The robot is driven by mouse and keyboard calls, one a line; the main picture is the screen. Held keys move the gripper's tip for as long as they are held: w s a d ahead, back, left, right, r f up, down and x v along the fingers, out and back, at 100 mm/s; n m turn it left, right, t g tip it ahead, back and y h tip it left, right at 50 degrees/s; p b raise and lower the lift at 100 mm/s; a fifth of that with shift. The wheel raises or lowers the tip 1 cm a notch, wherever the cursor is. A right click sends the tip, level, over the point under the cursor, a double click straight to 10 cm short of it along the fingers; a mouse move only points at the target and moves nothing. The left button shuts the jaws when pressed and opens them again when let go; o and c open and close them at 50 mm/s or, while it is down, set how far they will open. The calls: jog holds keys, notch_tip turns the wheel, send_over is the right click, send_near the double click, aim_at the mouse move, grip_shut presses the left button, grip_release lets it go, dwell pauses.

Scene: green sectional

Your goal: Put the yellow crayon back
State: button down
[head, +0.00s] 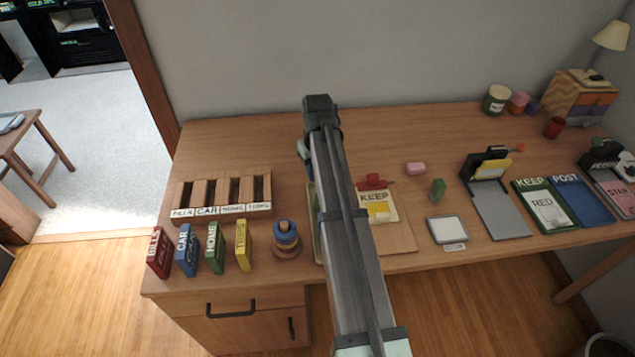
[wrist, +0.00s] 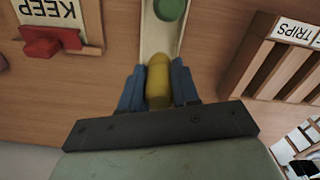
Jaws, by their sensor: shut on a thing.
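The yellow crayon (wrist: 158,78) is between the two blue fingers of my gripper (wrist: 158,88), which is shut on it. In the wrist view it lies in line with a narrow pale tray (wrist: 154,42), over its near end. I cannot tell whether the crayon touches the tray. A round green piece (wrist: 172,8) is in the tray, cut off by the top of the picture. In the head view my arm hides the crayon and most of the tray; only the tray's left edge (head: 314,225) shows.
A labelled wooden slot rack (head: 222,208) and several coloured cases stand left of the tray, with a ring stacker (head: 286,238) close beside it. A KEEP card (head: 378,207) on a clipboard with a red clip is to the right. The desk's back left is clear.

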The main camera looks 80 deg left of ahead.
jog(key=shift+f, duration=2.45)
jog(key=c, duration=0.8)
grip_release()
jog(key=shift+f, duration=0.1)
notch_tip(320, 180, up, 12)
jog(key=shift+r, duration=0.15)
